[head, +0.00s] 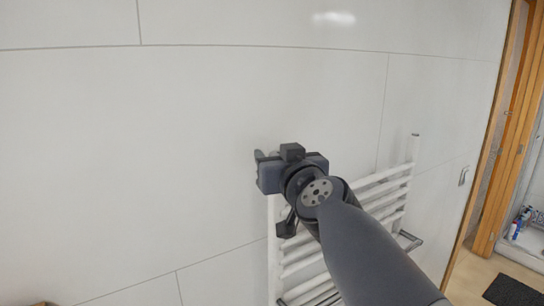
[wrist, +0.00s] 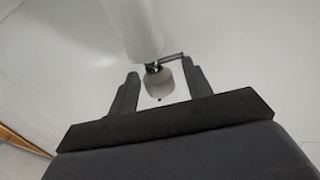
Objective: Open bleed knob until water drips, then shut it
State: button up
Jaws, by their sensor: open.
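In the wrist view a small pale grey knob (wrist: 158,84) sits at the end of the white radiator tube (wrist: 130,30), with a thin dark metal piece (wrist: 172,57) beside it. It appears to be the bleed knob. My gripper (wrist: 160,84) is open, with one dark finger on each side of the knob and visible gaps between. A tiny dark spot shows under the knob; I cannot tell what it is. In the head view my gripper (head: 266,155) is at the top left corner of the white towel radiator (head: 380,188), and my arm hides the knob.
The radiator hangs on a white panelled wall (head: 150,130), which is bare to the left. A wooden door frame (head: 495,150) and a dark floor mat (head: 512,292) are at the far right.

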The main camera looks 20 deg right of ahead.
jog(key=c, duration=1)
jog(key=shift+o, duration=0.2)
